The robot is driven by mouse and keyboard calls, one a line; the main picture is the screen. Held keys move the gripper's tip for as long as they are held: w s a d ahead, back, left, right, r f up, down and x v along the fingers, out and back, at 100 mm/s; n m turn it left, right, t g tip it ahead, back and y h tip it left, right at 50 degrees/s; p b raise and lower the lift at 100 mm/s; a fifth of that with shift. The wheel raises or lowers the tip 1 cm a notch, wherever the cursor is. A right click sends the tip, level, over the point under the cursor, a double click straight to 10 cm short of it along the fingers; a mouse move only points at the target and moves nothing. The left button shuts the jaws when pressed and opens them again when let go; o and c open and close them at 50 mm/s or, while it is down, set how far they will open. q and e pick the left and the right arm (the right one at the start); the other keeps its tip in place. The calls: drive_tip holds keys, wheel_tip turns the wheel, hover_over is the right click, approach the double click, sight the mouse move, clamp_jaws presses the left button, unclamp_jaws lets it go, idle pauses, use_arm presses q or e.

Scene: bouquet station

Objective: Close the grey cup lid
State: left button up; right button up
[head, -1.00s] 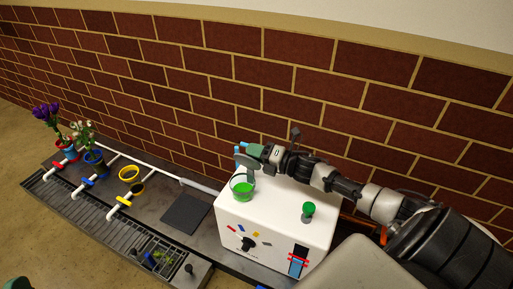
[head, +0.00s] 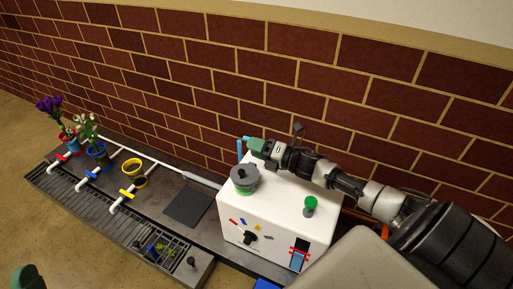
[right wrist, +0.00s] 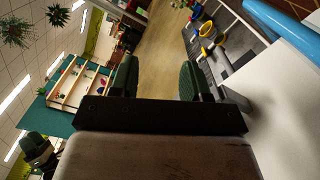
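Green shows below the lid's rim. I cannot tell if it is seated all the way round. My right gripper (head: 251,145) is behind the lid, apart from it, by an upright blue bar (head: 239,151). The right wrist view shows its two green fingers spread (right wrist: 157,80) with nothing between them. A green tip at the lower left of the head view looks like my left gripper (head: 25,277); its opening is not visible.
The white machine (head: 262,234) has a green button (head: 310,204) and a black dial (head: 250,237). A dark square pad (head: 188,206), yellow ring (head: 132,167) and potted flowers (head: 97,152) stand left. The brick wall is close behind.

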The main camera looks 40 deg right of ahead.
use_arm(q)
drive_tip(key=w+f+g+y+p, duration=0.2)
drive_tip(key=w+f+g, duration=0.1)
drive_tip(key=f+g, duration=0.4)
drive_tip(key=shift+w+a+y+p, duration=0.15)
drive_tip(key=shift+w+y+p, duration=0.15)
drive_tip(key=shift+p, duration=0.05)
use_arm(e)
drive_tip(key=v, duration=1)
drive_tip(key=shift+s+d, duration=0.15)
drive_tip(key=shift+s, duration=0.2)
